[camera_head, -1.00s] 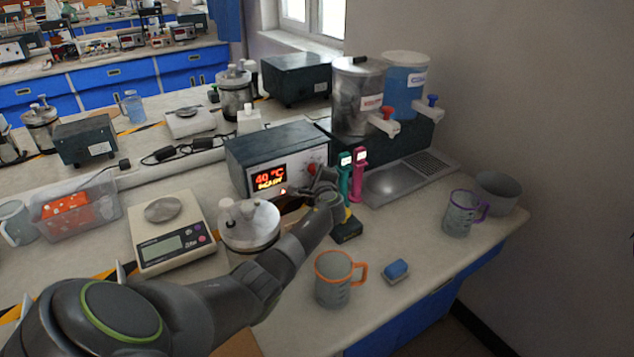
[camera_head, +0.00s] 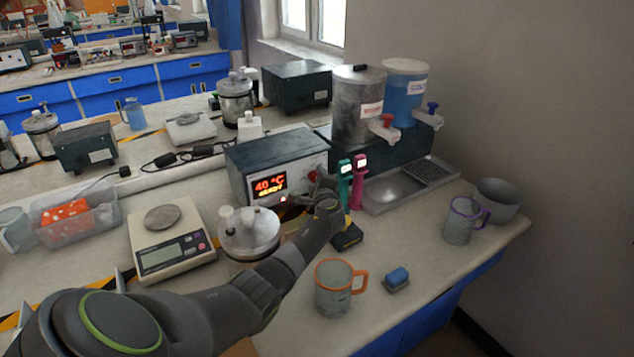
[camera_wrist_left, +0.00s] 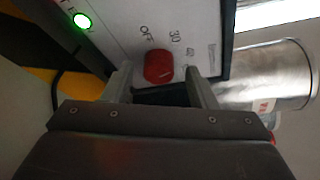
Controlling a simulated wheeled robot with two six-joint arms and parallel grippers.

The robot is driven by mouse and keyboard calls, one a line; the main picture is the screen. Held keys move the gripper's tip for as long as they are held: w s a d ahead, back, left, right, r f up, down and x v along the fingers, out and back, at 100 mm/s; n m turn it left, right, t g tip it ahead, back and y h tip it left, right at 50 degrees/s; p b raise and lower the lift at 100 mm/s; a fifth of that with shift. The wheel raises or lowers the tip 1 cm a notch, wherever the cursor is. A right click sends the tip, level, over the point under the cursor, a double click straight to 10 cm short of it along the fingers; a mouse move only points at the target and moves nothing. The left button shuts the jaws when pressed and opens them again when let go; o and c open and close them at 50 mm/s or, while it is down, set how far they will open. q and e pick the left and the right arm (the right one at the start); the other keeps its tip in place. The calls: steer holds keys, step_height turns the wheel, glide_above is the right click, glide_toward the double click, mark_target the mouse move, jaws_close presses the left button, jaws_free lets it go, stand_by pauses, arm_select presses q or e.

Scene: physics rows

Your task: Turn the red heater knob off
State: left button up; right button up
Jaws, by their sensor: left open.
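The red heater knob (camera_wrist_left: 158,67) is on the white front panel of the heater box (camera_head: 277,160). In the left wrist view, OFF and 30 and 40 marks are printed around it. In the head view the knob (camera_head: 319,173) shows just above my gripper. The heater's display reads 40 °C in red, and a green light (camera_wrist_left: 82,21) is lit on the panel in the wrist view. My left gripper (camera_wrist_left: 157,80) is open, with its fingers on either side of and just short of the knob. I cannot tell whether they touch it. My right gripper is not in view.
A lidded metal pot (camera_head: 249,232) stands close beside my left arm. A green handle (camera_head: 345,180) and a pink handle (camera_head: 358,184) stand right of the gripper. An orange-rimmed mug (camera_head: 335,287) and a blue sponge (camera_head: 397,278) are in front. A scale (camera_head: 170,250) is left.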

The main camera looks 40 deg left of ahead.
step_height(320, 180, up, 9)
steer(key=p, duration=0.8)
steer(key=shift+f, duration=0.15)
